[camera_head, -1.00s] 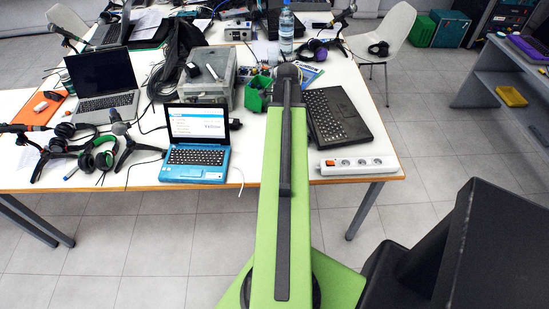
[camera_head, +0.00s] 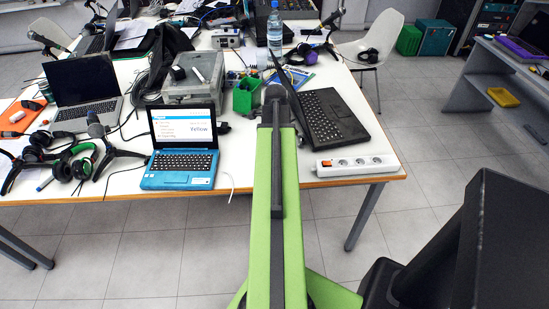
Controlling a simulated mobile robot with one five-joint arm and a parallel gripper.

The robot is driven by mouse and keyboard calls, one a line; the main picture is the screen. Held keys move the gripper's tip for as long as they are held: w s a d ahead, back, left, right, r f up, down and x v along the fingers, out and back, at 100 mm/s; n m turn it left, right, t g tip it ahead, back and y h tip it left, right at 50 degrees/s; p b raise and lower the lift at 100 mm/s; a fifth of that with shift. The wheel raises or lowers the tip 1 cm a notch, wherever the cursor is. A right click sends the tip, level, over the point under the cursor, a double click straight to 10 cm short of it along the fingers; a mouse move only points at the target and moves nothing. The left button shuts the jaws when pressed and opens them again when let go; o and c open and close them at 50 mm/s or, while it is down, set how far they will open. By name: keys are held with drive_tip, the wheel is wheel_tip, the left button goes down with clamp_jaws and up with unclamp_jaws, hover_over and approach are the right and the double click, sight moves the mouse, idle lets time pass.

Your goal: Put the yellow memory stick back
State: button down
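I cannot make out a yellow memory stick in this view. My green arm with its dark strip reaches forward over the front edge of the white table (camera_head: 250,212). My gripper cannot be made out at the far end of the arm.
A black laptop or keyboard (camera_head: 333,118) and a white power strip (camera_head: 356,166) lie right of my arm. A grey case (camera_head: 194,80), headphones (camera_head: 72,165) and a bottle (camera_head: 275,28) crowd the table. A yellow tray (camera_head: 503,97) sits on the right-hand shelf. Floor is open between.

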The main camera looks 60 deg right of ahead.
drive_tip(key=shift+f, duration=0.45)
drive_tip(key=c, duration=1.4)
unclamp_jaws()
drive_tip(key=shift+o, duration=0.2)
wheel_tip(320, 180, up, 12)
drive_tip(key=p, duration=1.2)
